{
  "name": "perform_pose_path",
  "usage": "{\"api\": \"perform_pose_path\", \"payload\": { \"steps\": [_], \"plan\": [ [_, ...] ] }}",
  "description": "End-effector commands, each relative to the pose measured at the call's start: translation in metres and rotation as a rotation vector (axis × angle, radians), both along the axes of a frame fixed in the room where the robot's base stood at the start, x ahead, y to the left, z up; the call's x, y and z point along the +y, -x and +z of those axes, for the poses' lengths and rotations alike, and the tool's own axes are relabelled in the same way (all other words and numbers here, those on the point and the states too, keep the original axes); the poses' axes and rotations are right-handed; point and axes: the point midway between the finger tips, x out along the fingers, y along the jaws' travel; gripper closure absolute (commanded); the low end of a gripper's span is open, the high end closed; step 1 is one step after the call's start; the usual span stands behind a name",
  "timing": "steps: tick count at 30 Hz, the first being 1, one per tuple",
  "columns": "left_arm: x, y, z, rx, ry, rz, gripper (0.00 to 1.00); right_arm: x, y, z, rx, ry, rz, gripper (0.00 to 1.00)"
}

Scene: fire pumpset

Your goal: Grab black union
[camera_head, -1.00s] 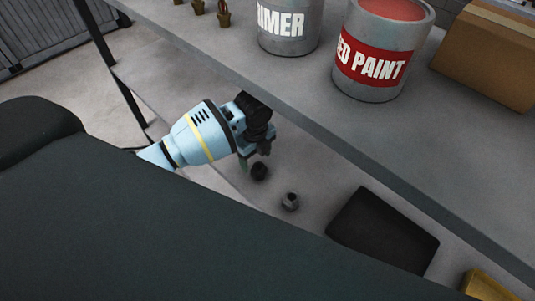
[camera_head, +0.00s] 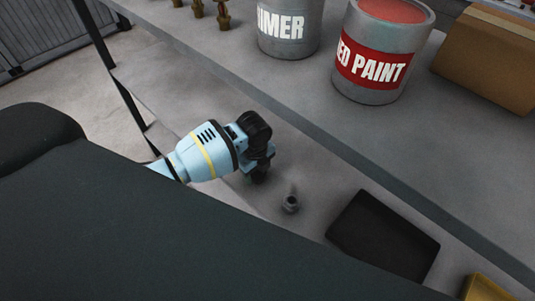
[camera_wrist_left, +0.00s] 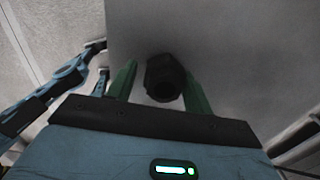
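The black union (camera_wrist_left: 165,78) is a dark, short fitting with a round opening. In the left wrist view it sits between the two green fingers of my left gripper (camera_wrist_left: 160,82). The fingers are apart, with a visible gap to the union on the left and the right finger very close to it or touching. In the head view my left gripper (camera_head: 260,168) is low over the lower shelf and hides most of the union. My right gripper is not in view.
A grey metal fitting (camera_head: 290,204) stands just right of the gripper on the lower shelf. A black tray (camera_head: 384,235) lies further right. The upper shelf (camera_head: 300,95) overhangs behind, with a red paint can (camera_head: 372,60), a primer can (camera_head: 288,28) and a cardboard box (camera_head: 487,60).

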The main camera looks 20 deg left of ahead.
Motion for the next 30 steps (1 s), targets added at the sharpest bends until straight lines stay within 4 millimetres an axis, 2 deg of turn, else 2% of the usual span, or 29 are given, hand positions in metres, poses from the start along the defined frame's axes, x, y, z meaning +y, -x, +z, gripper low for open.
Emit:
{"api": "perform_pose_path", "payload": {
  "steps": [1, 9, 10, 16, 20, 30],
  "plan": [
    [0.0, 0.001, -0.003, 0.005, 0.0, 0.0, 0.56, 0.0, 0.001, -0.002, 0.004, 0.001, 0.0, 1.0],
    [0.0, 0.001, -0.003, 0.005, 0.0, 0.0, 0.92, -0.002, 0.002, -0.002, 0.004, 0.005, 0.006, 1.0],
    [0.0, 0.001, -0.002, 0.004, 0.001, 0.0, 0.93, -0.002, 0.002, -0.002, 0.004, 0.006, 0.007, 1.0],
    [0.0, 0.001, -0.002, 0.003, 0.0, 0.0, 0.93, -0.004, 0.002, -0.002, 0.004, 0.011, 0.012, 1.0],
    [0.0, 0.0, 0.007, -0.001, 0.001, 0.0, 0.93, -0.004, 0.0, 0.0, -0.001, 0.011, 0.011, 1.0],
    [0.0, -0.001, 0.069, -0.004, 0.0, -0.001, 0.93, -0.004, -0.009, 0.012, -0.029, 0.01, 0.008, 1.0]
  ]
}}
